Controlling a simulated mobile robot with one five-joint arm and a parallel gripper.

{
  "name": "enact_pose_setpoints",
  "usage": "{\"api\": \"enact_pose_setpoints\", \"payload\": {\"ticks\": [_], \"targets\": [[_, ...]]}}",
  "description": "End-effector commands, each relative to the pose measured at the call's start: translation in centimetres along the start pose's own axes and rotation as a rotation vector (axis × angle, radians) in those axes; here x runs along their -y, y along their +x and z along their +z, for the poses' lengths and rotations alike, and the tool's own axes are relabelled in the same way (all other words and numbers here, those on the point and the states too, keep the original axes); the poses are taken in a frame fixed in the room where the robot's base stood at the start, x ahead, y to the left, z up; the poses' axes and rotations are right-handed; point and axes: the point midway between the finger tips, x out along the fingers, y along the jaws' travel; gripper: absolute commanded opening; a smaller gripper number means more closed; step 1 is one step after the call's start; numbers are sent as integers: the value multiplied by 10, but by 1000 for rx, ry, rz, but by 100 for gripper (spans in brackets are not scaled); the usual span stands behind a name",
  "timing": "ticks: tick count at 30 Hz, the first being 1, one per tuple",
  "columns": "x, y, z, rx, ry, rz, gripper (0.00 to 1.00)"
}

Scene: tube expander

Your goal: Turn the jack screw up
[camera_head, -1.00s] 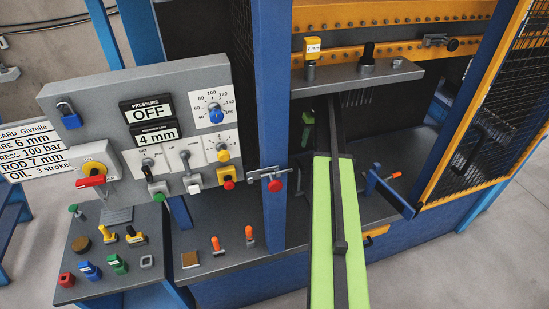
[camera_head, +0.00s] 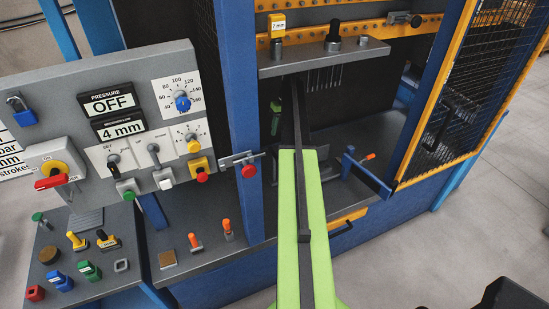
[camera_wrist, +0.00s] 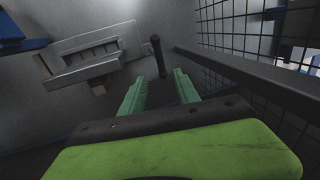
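My gripper shows in the wrist view with two green fingers (camera_wrist: 158,82) apart and nothing between them. A short dark upright rod with a rounded top (camera_wrist: 158,57) stands just beyond the fingertips; it may be part of the jack screw, but I cannot tell. In the head view my green arm reaches into the dark bay of the blue machine, and a small green part (camera_head: 276,117), likely my gripper, shows inside. Nothing in the head view is clearly recognizable as the jack screw. A lever with an orange grip (camera_head: 368,157) is right of my arm.
A grey bracket (camera_wrist: 92,57) is left of the rod. A dark bar and wire mesh (camera_wrist: 235,55) close the right side. The control panel (camera_head: 75,85) reads OFF and 4 mm. A blue post (camera_head: 240,130) stands left of my arm; a yellow mesh door (camera_head: 440,105) is to the right.

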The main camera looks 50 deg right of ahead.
Motion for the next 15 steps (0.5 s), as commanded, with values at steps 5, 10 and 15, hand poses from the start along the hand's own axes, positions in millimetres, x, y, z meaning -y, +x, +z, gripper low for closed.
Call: {"api": "enact_pose_setpoints", "payload": {"ticks": [5,10,15], "targets": [[-2,50,0,0,-1,0,38],[-2,86,0,0,-1,0,38],[-2,113,1,0,0,0,38]]}}
